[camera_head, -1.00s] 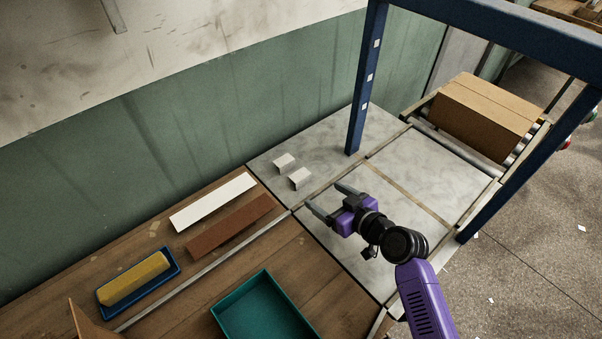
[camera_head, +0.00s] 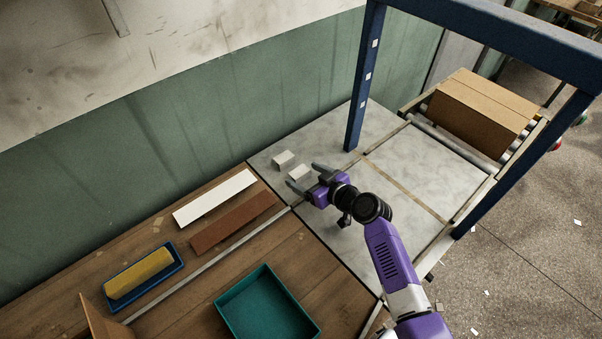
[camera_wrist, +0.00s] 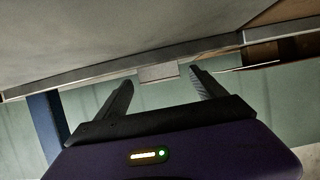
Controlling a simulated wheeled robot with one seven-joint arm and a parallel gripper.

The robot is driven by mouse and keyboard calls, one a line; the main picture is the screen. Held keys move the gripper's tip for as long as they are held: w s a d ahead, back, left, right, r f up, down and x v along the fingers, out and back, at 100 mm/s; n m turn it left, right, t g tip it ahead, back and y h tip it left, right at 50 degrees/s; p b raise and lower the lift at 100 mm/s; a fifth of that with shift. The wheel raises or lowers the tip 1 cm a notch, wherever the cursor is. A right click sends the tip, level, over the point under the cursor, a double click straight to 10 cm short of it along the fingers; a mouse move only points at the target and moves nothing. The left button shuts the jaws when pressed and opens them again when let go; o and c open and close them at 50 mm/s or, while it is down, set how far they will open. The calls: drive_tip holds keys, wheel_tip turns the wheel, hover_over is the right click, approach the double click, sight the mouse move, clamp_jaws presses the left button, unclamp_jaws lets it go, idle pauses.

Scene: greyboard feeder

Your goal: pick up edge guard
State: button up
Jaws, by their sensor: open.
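Two small pale grey angled pieces, which look like the edge guards, sit on the grey plate. The farther edge guard (camera_head: 283,158) stands apart from the nearer edge guard (camera_head: 299,172). My gripper (camera_head: 303,177) is open and empty, its two fingers pointing toward the nearer piece, one on either side of its near end. In the wrist view a pale piece (camera_wrist: 158,72) shows between and just beyond the fingertips (camera_wrist: 162,80). I cannot tell whether the fingers touch it.
A blue frame post (camera_head: 359,90) rises right of the pieces. On the wooden bench lie a white strip (camera_head: 214,197), a brown strip (camera_head: 232,222), a blue tray (camera_head: 177,275) with a yellow block and a teal bin (camera_head: 224,313). A carton (camera_head: 480,105) sits on rollers behind.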

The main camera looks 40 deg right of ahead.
drive_tip(key=c, duration=1.4)
drive_tip(key=shift+r, duration=0.15)
